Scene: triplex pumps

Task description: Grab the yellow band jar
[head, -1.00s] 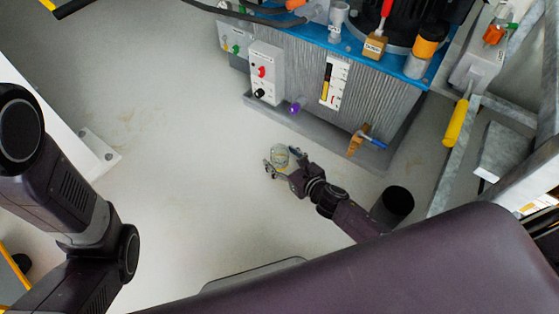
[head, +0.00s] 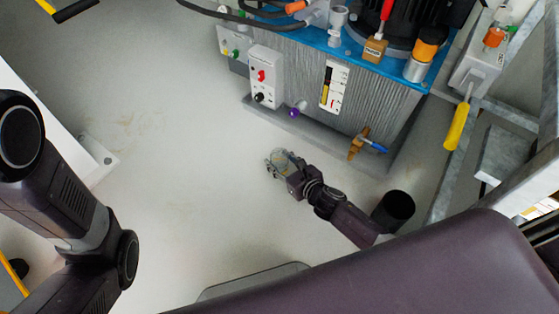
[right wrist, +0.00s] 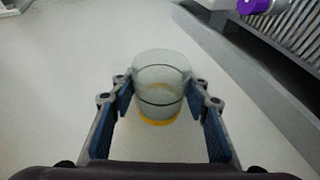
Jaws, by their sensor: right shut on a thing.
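The yellow band jar is a clear glass jar with a yellow band near its base. In the right wrist view the jar (right wrist: 160,80) stands between the fingers of my right gripper (right wrist: 160,100), which is shut on it. In the head view the jar (head: 283,157) shows small, partly hidden by my right gripper (head: 280,163), low in front of the pump unit. I cannot tell whether it touches the floor. My left arm shows at the left edge, but its gripper is out of view.
The pump unit (head: 290,70) with a grey ribbed tank stands behind the jar, with a brass tap (head: 358,145) and a purple-capped part (head: 297,110) low on its front. A metal frame (head: 530,180) stands at the right. The floor (head: 180,170) to the left is clear.

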